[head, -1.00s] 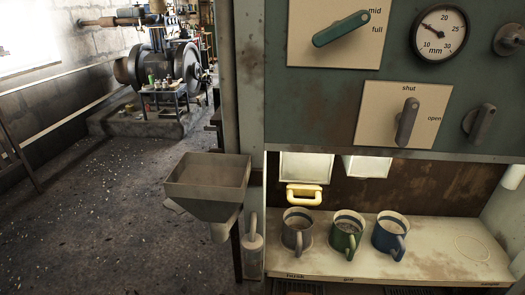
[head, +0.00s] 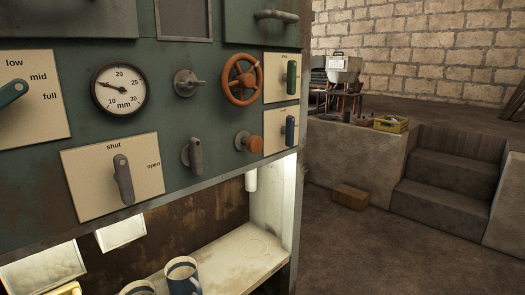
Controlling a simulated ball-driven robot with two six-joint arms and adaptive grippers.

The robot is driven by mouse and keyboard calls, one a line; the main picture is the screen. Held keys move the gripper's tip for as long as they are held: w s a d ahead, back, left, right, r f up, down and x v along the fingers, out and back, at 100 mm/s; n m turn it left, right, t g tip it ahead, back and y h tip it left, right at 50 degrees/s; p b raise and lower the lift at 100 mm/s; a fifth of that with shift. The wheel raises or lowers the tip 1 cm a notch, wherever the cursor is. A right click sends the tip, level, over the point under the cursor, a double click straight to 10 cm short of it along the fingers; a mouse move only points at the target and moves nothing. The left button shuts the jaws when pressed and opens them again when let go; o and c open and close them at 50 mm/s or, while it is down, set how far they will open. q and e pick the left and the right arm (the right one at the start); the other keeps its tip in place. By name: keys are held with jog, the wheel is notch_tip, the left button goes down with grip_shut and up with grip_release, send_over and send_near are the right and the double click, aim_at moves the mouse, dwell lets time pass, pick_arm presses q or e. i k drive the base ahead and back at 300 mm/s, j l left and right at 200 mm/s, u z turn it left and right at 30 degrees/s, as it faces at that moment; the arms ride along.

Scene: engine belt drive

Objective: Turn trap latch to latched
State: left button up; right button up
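No label that I can read names a trap latch. The green panel (head: 160,90) fills the left of the head view. A grey lever (head: 123,180) stands nearly upright on a plate marked shut and open, its top near shut. A smaller grey handle (head: 193,153) sits right of it. At the panel's right edge, a green handle (head: 291,77) and a blue handle (head: 290,130) stand upright on two pale plates with lettering too small to read. Neither of my grippers is in view.
A rust-red handwheel (head: 243,79), an orange knob (head: 254,144) and a dial (head: 118,89) share the panel. Mugs (head: 182,275) stand on the shelf (head: 232,257) below. Floor is open at right, before concrete steps (head: 445,190) and a small brown box (head: 349,197).

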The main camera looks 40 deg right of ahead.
aim_at(195, 154)
jog(key=z, duration=0.75)
jog(key=i, duration=0.05)
